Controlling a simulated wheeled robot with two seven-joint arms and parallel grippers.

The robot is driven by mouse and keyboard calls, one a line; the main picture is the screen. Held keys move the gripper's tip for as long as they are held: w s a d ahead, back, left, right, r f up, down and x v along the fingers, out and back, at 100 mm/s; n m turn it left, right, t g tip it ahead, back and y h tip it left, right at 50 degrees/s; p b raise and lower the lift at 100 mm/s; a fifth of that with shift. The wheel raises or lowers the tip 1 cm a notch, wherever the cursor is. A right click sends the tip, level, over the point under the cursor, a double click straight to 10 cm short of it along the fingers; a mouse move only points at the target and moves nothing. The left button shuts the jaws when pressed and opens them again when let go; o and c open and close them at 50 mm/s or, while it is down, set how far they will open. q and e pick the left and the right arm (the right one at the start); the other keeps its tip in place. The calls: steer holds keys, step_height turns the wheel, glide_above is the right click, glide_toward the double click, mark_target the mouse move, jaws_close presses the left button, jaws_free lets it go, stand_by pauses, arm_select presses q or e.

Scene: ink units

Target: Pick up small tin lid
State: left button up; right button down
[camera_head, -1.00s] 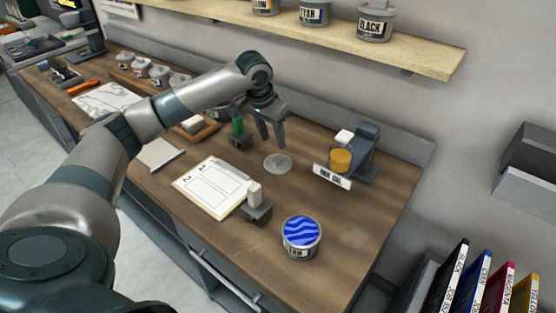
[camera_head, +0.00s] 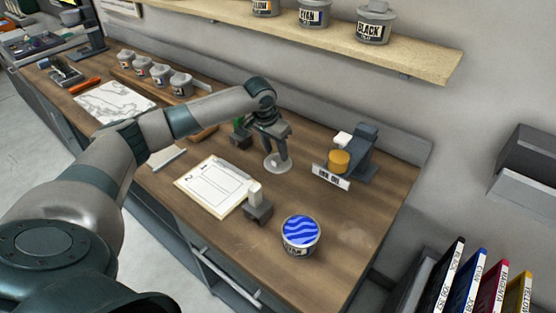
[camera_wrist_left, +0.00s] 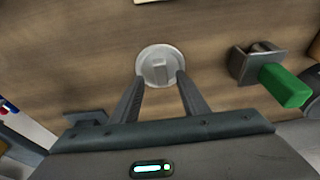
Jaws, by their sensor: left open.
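The small tin lid (camera_head: 279,163) is a flat, light grey disc lying on the wooden worktop. In the left wrist view the lid (camera_wrist_left: 160,65) shows a raised tab at its middle. My left gripper (camera_head: 277,161) is open and points down at the lid, its fingers partly covering it in the head view. In the left wrist view the fingertips of my left gripper (camera_wrist_left: 156,77) lie on either side of the tab, over the lid's near part. I cannot tell whether they touch it. My right gripper does not show.
A green-handled tool (camera_wrist_left: 285,86) stands close beside the gripper. To the right is a grey stand with an amber jar (camera_head: 341,161). A shelf (camera_head: 420,57) hangs above.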

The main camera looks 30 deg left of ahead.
mark_target(278, 158)
arm_select(q)
steer(key=shift+p+x, duration=0.45)
steer(key=shift+x, duration=1.15)
steer(key=shift+a, duration=0.1)
jaws_close()
